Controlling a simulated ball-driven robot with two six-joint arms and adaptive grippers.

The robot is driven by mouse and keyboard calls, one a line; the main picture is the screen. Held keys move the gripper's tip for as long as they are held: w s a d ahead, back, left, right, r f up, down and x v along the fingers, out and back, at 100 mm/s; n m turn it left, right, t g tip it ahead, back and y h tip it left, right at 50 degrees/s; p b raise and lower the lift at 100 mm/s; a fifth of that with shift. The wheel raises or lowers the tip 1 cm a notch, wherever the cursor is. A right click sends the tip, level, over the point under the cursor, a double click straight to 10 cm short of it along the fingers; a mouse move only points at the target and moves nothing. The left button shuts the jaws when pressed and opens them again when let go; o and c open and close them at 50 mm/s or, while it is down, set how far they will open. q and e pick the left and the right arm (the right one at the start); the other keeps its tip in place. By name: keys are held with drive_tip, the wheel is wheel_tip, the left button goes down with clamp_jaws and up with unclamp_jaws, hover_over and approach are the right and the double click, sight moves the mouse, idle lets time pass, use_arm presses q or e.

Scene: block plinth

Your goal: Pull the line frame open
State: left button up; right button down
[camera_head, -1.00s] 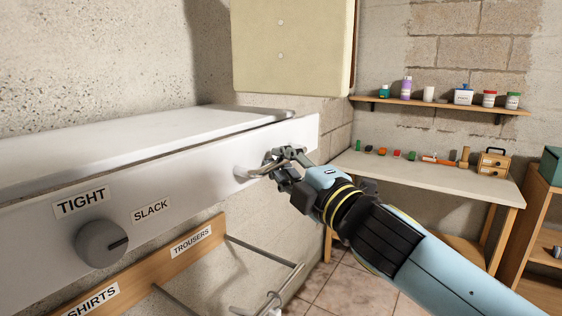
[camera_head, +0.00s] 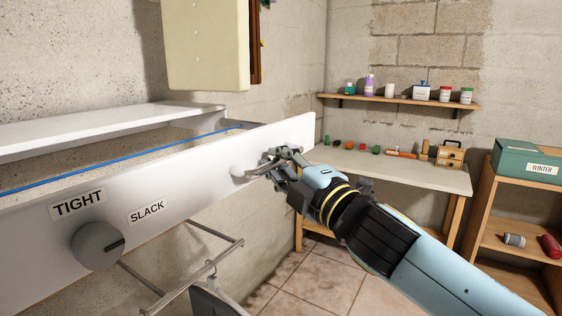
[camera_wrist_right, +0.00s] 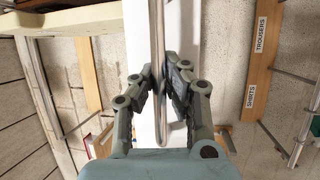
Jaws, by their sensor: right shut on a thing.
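The line frame's long white front panel (camera_head: 190,200) stands out from its white wall housing (camera_head: 90,132), with an open gap between them. A blue line (camera_head: 110,160) runs along inside the gap. The panel carries the labels TIGHT and SLACK and a grey knob (camera_head: 98,246). My right gripper (camera_head: 268,164) is shut on the handle (camera_head: 242,172) near the panel's right end. In the right wrist view the fingers (camera_wrist_right: 160,92) close around the handle bar (camera_wrist_right: 158,45). My left gripper is not in view.
A hanging rail (camera_head: 190,285) is below the panel. A workbench (camera_head: 385,168) with small items and a wall shelf (camera_head: 400,101) are at the back. A wooden rack with a green WINTER box (camera_head: 525,160) is at right. Tiled floor (camera_head: 325,275) is clear between.

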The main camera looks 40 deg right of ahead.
drive_tip(key=c, duration=1.6)
unclamp_jaws()
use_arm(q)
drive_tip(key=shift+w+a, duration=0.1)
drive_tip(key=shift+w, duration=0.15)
use_arm(e)
drive_tip(key=s+f, duration=0.2)
drive_tip(key=s, duration=0.9)
drive_tip(key=shift+s, duration=0.35)
drive_tip(key=shift+a, duration=0.1)
